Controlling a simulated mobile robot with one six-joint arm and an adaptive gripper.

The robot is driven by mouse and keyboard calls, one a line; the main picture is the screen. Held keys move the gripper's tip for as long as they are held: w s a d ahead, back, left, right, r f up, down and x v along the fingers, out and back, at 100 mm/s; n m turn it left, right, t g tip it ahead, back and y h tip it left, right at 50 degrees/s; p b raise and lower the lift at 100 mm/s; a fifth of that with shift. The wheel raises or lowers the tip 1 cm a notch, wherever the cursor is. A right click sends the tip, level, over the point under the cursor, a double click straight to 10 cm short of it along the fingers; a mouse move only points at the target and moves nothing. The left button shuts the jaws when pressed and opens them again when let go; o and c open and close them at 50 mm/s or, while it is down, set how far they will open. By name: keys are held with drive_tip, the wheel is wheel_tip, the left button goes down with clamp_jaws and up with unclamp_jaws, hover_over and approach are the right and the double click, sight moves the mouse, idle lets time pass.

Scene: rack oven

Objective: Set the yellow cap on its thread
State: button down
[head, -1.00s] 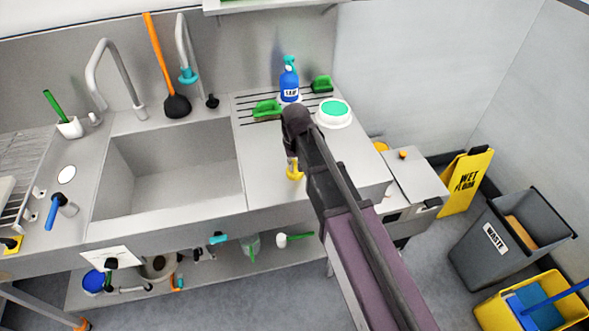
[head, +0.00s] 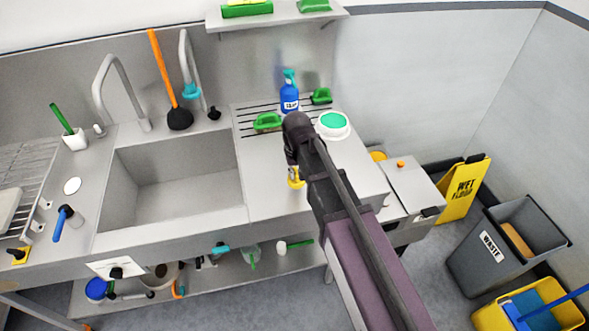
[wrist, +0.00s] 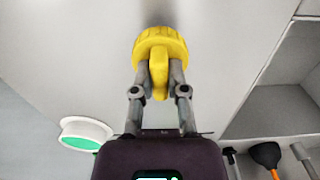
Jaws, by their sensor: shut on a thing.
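The yellow cap (wrist: 161,50) is round with a ridged rim and a raised bar across its top. My gripper (wrist: 159,76) is shut on that bar in the wrist view. In the head view the cap (head: 296,182) shows under my gripper (head: 294,172), over the front part of the steel counter right of the sink. I cannot tell whether it touches the counter. No thread shows in either view; whatever is beneath the cap is hidden.
The sink (head: 180,180) lies left of my gripper. A blue spray bottle (head: 289,97), green-handled brushes (head: 268,122) and a white tub with a green top (head: 333,124) stand behind on the counter. The counter around the cap looks clear.

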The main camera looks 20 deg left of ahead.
drive_tip(key=s+d+r+p, duration=0.1)
drive_tip(key=s+d, duration=0.6)
drive_tip(key=s, duration=0.5)
drive_tip(key=shift+s+d+r, duration=0.15)
drive_tip(key=shift+s+d, duration=0.05)
drive_tip(key=shift+d, duration=0.15)
drive_tip(key=shift+s, duration=0.15)
